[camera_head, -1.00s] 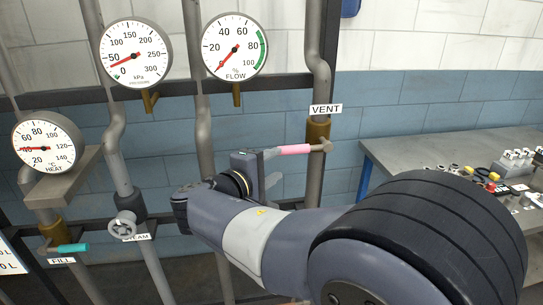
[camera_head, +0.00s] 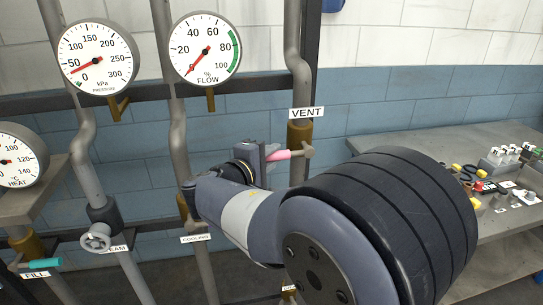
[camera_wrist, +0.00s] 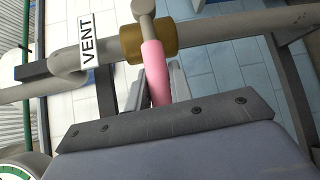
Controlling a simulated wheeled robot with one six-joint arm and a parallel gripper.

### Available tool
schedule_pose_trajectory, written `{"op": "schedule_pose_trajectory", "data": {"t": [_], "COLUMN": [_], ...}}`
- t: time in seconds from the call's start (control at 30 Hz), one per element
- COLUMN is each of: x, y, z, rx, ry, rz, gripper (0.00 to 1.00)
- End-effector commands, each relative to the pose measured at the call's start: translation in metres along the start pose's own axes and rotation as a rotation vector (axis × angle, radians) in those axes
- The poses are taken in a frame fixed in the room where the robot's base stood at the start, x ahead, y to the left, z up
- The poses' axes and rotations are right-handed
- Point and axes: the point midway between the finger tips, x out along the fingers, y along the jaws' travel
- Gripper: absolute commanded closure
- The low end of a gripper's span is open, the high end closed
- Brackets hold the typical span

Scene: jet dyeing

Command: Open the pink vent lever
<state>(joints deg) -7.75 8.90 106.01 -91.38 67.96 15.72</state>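The pink vent lever (camera_head: 283,155) sticks out to the left from the brass valve under the VENT sign in the head view. In the wrist view, its pink handle (camera_wrist: 155,72) runs from the grey pivot end down towards my gripper's palm. My gripper (camera_head: 268,157) is at the lever's free end. In the wrist view, the two grey fingers of my gripper (camera_wrist: 158,82) stand either side of the handle with narrow gaps showing, so it looks open around the lever. Firm contact cannot be made out.
The VENT sign (camera_head: 307,113) and brass valve body (camera_head: 299,134) sit on a vertical pipe close by. Other pipes and the flow gauge (camera_head: 205,48) stand to the left. A grey workbench (camera_head: 420,137) with small parts is on the right.

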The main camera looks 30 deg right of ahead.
Motion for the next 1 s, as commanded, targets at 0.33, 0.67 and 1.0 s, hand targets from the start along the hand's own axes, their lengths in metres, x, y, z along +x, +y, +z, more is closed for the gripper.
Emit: {"op": "schedule_pose_trajectory", "data": {"t": [0.33, 0.67, 1.0], "x": [0.000, 0.000, 0.003], "y": [0.000, -0.002, -0.020], "z": [0.000, 0.000, -0.002], "rx": [0.000, -0.005, -0.090], "ry": [0.000, -0.002, -0.026], "rz": [0.000, 0.005, 0.090], "gripper": [1.00, 1.00, 1.00]}}
